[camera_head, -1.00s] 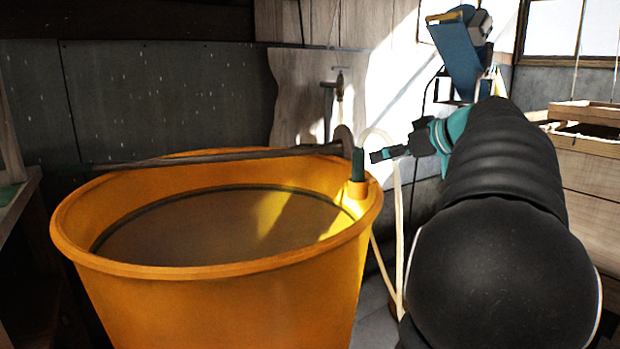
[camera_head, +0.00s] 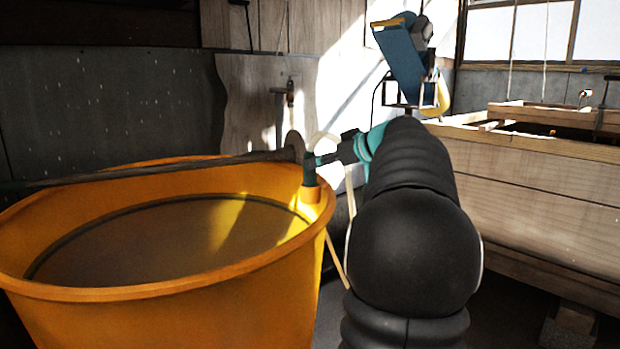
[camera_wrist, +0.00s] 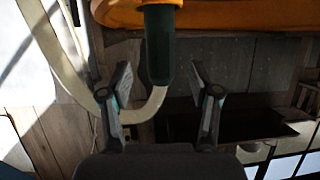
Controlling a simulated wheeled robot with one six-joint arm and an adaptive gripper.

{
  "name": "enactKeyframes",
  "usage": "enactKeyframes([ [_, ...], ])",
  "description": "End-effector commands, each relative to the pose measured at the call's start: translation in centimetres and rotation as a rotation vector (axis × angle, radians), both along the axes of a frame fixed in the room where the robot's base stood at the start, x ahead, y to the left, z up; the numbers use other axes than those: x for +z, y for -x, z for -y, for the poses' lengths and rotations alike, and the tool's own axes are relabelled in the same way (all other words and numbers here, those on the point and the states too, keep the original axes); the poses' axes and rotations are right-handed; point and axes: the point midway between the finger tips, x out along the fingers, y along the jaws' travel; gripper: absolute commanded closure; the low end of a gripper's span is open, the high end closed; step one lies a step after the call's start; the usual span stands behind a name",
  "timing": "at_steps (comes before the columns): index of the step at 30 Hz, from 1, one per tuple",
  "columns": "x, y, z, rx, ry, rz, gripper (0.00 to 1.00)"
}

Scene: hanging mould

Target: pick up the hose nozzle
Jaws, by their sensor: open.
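The hose nozzle is a dark green cylinder (camera_head: 309,170) standing in an orange holder at the tub's right rim. In the wrist view the nozzle (camera_wrist: 160,45) points down the picture from the rim, and a pale hose curves away from its end. My gripper (camera_wrist: 161,82) is open, with one finger on each side of the nozzle's hose end and a gap showing on both sides. In the head view my gripper (camera_head: 328,158) is at the nozzle's top from the right; its fingertips are too small to tell whether they touch.
The large orange tub (camera_head: 170,291) fills the left, with a long dark-handled tool (camera_head: 150,172) across its rim. The pale hose (camera_head: 337,262) hangs outside the tub. A blue machine (camera_head: 403,65) stands behind my arm, and a wooden vat (camera_head: 540,190) is at the right.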

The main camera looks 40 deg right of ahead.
Motion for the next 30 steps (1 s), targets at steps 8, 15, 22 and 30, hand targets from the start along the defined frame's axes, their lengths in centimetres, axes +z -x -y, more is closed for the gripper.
enactKeyframes([
  [8, -1.4, -3.5, -0.7, 0.003, -0.002, -0.001, 0.38],
  [15, -1.7, -4.3, -0.8, 0.002, -0.001, 0.000, 0.38],
  [22, -1.7, -4.3, -0.8, 0.001, 0.000, 0.000, 0.75],
  [30, -1.7, -4.3, -0.7, 0.001, 0.000, 0.000, 1.00],
])
